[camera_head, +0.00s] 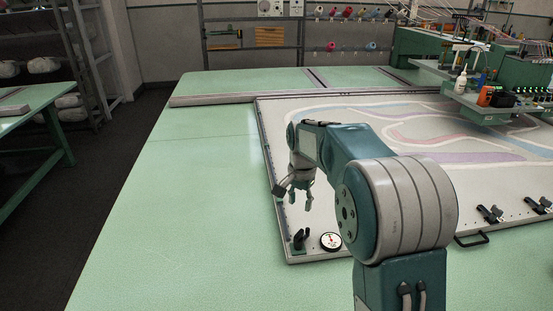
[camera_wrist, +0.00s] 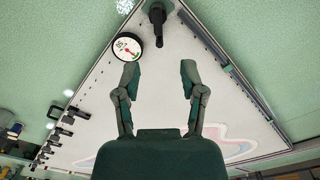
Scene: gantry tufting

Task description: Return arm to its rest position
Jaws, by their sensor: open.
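My arm reaches over the green table, and my gripper (camera_head: 297,197) hangs above the near left corner of the framed canvas. The gripper is open and empty. In the wrist view my gripper (camera_wrist: 158,75) shows two separated fingers with only canvas behind them. A round white dial gauge (camera_head: 330,241) lies on the canvas near that corner, apart from the fingers. It also shows in the wrist view (camera_wrist: 127,47). A dark clamp (camera_head: 300,238) stands at the corner beside the gauge; it also shows in the wrist view (camera_wrist: 157,18).
The framed canvas (camera_head: 286,222) bears painted curved outlines. Black clamps (camera_head: 490,214) sit along its near edge at the right. Green machinery (camera_head: 430,49) with bottles stands at the back right. The green table (camera_head: 170,220) is clear on the left.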

